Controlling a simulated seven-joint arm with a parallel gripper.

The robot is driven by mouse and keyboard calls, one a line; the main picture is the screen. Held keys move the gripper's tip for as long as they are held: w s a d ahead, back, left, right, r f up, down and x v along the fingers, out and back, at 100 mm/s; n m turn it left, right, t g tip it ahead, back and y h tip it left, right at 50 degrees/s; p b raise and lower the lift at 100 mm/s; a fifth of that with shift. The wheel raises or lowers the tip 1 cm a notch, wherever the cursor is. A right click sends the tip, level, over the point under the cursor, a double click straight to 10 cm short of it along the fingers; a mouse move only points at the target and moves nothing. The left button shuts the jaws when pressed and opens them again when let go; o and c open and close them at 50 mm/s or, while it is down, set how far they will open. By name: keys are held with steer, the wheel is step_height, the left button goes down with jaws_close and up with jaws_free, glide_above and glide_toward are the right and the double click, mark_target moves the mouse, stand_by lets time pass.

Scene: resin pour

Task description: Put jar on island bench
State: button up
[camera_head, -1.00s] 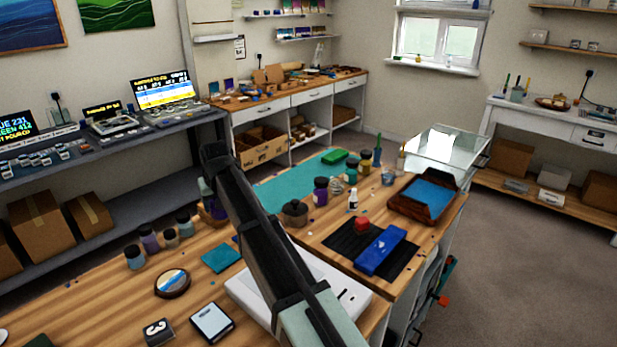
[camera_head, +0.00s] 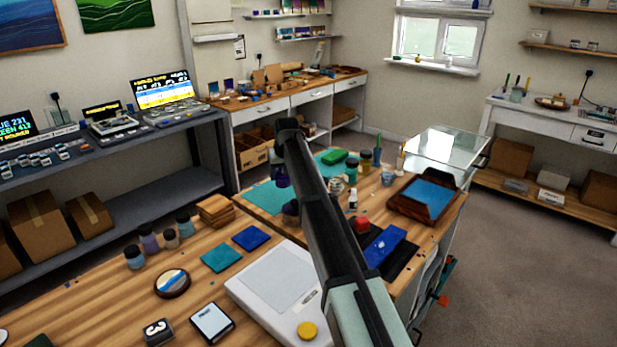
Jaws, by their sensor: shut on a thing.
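My arm reaches out over the wooden island bench (camera_head: 437,232), and its end stands over the near part of the teal mat (camera_head: 262,197). My gripper (camera_head: 282,168) points down and is mostly hidden behind my own arm. It is shut on a small purple jar (camera_head: 283,181), of which only a little shows. The jar looks upright; whether it touches the mat cannot be told. Several lidded jars, one of them dark (camera_head: 135,257), stand in a row at the left.
Bottles, a dark pot partly hidden by my arm, a blue block (camera_head: 384,246) and a blue-lined tray (camera_head: 428,196) crowd the bench's right part.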

steer(key=shift+w+a+n+y, duration=0.8)
steer(key=shift+w+a+n, duration=0.45)
steer(key=shift+w+n, duration=0.8)
steer(key=shift+n+g, duration=0.25)
steer(key=shift+g, duration=0.15)
steer(key=shift+s+f, duration=0.2)
steer(key=shift+f, duration=4.3)
steer(key=shift+f, duration=0.15)
steer(key=o, duration=1.2)
steer(key=v, duration=1.2)
